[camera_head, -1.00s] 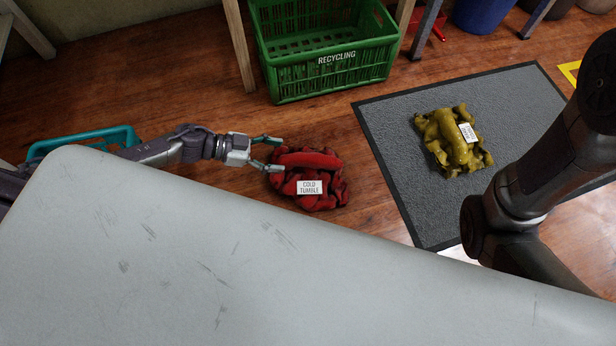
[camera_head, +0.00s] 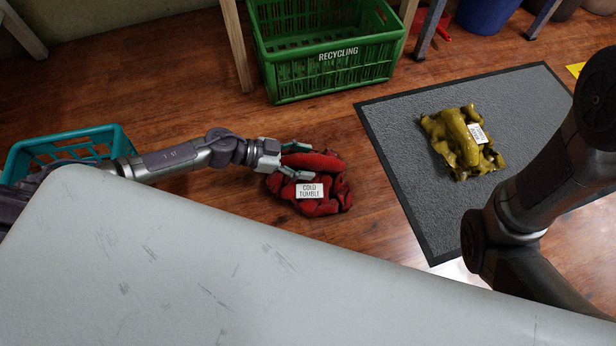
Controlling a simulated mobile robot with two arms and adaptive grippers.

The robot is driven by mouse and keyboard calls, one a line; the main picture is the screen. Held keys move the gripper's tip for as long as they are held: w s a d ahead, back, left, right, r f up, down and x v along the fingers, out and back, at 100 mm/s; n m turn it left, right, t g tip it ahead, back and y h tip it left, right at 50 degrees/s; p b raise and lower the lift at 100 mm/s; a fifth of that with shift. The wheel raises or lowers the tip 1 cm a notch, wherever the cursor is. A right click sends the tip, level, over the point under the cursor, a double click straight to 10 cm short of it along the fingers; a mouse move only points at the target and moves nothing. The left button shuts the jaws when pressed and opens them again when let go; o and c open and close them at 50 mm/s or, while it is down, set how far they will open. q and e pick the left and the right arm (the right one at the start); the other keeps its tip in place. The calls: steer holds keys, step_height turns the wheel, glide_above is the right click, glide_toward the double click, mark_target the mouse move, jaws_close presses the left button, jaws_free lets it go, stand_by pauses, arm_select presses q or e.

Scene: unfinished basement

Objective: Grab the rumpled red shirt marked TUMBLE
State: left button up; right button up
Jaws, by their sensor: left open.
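The rumpled red shirt (camera_head: 322,202) lies on the wooden floor beyond the table edge. Its white label reads COLD TUMBLE. My left gripper (camera_head: 308,161) comes in from the left, with its open fingers over the shirt's upper left part. Some red cloth shows between the fingers; I cannot tell whether they touch it. A rumpled yellow-green garment (camera_head: 457,145) with a white label lies on the grey mat; its label is too small to read surely. My right arm shows at the right edge, but its gripper is out of the picture.
A grey table top (camera_head: 200,265) fills the foreground. A green RECYCLING crate (camera_head: 338,75) stands behind the shirt. A teal basket (camera_head: 62,142) is at the left. The grey mat (camera_head: 420,205) lies to the right, with bare floor between it and the shirt.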

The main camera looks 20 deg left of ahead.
arm_select(q)
jaws_close()
steer(key=shift+r, duration=0.1)
stand_by(0.3)
